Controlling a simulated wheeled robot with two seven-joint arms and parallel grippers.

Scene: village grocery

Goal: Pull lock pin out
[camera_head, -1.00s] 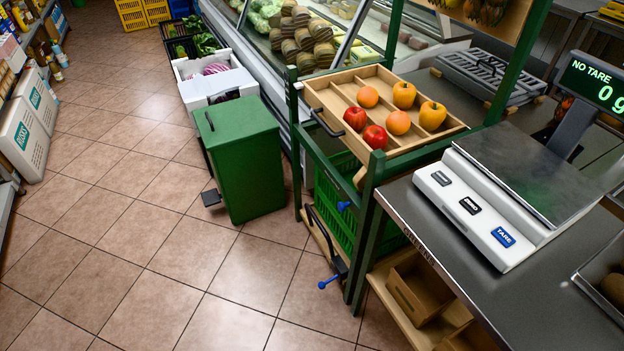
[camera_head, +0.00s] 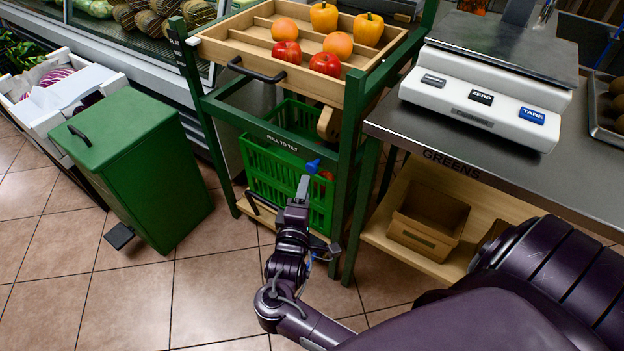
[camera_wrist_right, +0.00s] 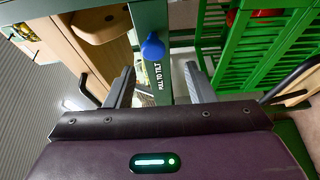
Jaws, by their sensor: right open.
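My right gripper (camera_head: 304,187) is just in front of the knob. In the right wrist view its fingers (camera_wrist_right: 160,76) are apart with nothing between them, and the knob lies a little beyond their tips. My left gripper is not in view.
The tray holds several apples, oranges and peppers. A green crate (camera_head: 262,180) sits in the rack below. A green bin (camera_head: 125,142) stands to the left.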

